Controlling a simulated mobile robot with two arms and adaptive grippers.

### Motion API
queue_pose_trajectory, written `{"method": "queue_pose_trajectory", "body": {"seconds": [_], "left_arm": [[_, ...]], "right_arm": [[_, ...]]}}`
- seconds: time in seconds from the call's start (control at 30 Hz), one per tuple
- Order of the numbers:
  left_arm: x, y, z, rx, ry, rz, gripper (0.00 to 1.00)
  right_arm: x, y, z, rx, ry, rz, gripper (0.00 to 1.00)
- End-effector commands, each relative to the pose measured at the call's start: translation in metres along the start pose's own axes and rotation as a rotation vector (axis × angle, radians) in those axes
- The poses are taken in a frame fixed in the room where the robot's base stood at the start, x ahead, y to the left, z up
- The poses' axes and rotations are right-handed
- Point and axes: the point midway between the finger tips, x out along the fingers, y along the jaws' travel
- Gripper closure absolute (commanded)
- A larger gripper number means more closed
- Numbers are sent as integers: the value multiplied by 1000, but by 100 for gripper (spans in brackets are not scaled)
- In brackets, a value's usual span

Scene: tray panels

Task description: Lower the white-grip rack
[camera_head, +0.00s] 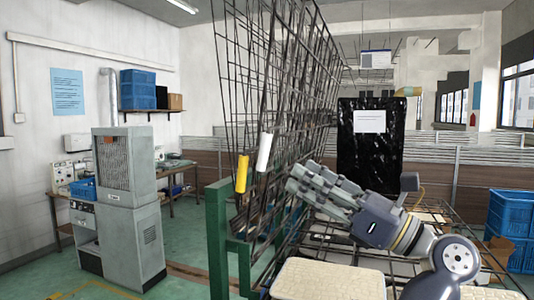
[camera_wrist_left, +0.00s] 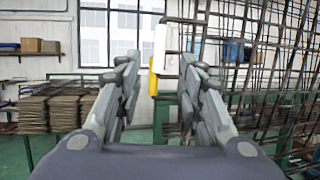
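The white grip (camera_head: 264,153) is on the near edge of the raised dark wire racks (camera_head: 300,75), which stand steeply tilted. The yellow grip (camera_head: 242,174) is just left of it and a little lower. The overlapping wires hide which panel bears which grip. My left gripper (camera_head: 292,178) is right of the white grip, apart from it and pointing toward it. In the left wrist view its fingers (camera_wrist_left: 160,68) are spread and empty. The white grip (camera_wrist_left: 160,45) and yellow grip (camera_wrist_left: 153,78) show beyond the gap. My right gripper is not in view.
A green post (camera_head: 217,240) stands below the grips. Lowered wire racks with cream panels (camera_head: 328,281) lie under my left arm. Blue crates (camera_head: 512,212) are at the right. A grey machine (camera_head: 130,180) stands left, with green floor between.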

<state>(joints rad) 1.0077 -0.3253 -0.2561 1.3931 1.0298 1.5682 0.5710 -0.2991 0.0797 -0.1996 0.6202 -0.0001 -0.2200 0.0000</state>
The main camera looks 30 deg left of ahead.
Motion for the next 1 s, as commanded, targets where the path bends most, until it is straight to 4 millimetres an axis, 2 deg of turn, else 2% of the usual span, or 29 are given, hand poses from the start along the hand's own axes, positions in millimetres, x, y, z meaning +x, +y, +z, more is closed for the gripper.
{"method": "queue_pose_trajectory", "body": {"seconds": [0.3,0.5,0.7,1.0], "left_arm": [[56,1,5,4,-4,5,64],[85,1,4,4,-4,3,64],[100,1,2,3,-4,2,64],[102,0,0,3,-4,1,64]], "right_arm": [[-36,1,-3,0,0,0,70],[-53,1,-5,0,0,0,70],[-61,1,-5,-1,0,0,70],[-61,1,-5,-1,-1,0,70]]}}
